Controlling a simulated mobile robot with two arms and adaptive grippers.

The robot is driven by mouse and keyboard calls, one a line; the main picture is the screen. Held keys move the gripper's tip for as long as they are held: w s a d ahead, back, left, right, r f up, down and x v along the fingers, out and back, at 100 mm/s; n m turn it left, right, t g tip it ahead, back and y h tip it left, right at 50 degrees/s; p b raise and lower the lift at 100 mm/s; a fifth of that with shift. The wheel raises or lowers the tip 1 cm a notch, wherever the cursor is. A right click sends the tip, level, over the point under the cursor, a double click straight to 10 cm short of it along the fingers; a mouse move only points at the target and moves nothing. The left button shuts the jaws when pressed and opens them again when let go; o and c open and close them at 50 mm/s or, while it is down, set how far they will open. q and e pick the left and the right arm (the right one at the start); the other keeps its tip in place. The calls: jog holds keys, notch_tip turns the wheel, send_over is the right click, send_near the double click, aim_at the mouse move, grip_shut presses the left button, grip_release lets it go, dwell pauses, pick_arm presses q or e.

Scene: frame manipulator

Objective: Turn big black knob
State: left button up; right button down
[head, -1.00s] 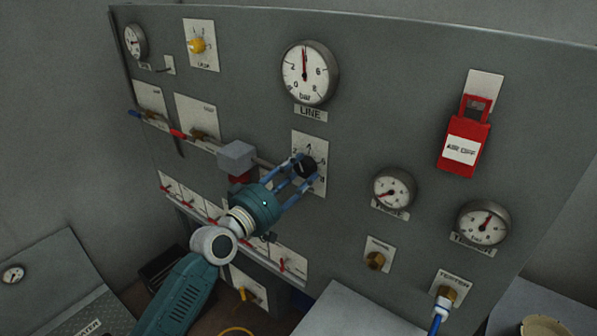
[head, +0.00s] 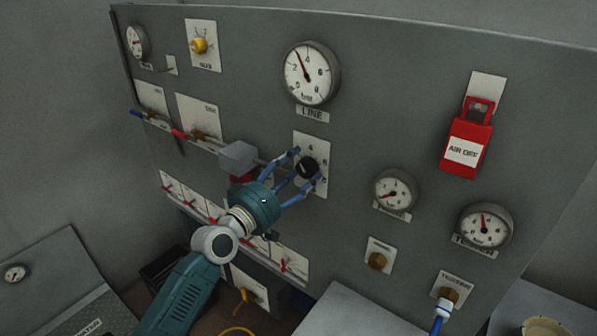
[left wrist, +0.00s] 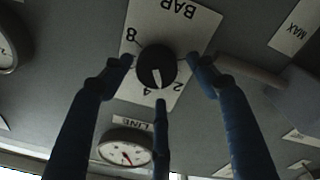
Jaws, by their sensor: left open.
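The big black knob (head: 308,167) sits on a white scale plate (head: 323,148) in the middle of the grey panel. In the left wrist view the knob (left wrist: 156,70) shows a white pointer mark directed between 2 and 4. My left gripper (head: 301,172) is open, its blue fingers spread around the knob. In the left wrist view the fingers (left wrist: 158,72) stand apart on both sides of the knob, with a third finger below it; I see gaps at the sides. My right gripper is not in view.
The LINE gauge (head: 310,73) is above the knob, its needle up and left. A grey block (head: 238,156) on a pipe is close to the left gripper. A red AIR OFF tag (head: 465,143) hangs at right. Two smaller gauges (head: 395,189) (head: 485,226) sit lower right.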

pick_arm(q)
jog(key=shift+f, duration=0.1)
jog(key=shift+s+a+f, duration=0.1)
jog(key=shift+s, duration=0.2)
jog(key=v, duration=1.1)
jog(key=shift+a, duration=0.2)
jog(key=shift+s, duration=0.1)
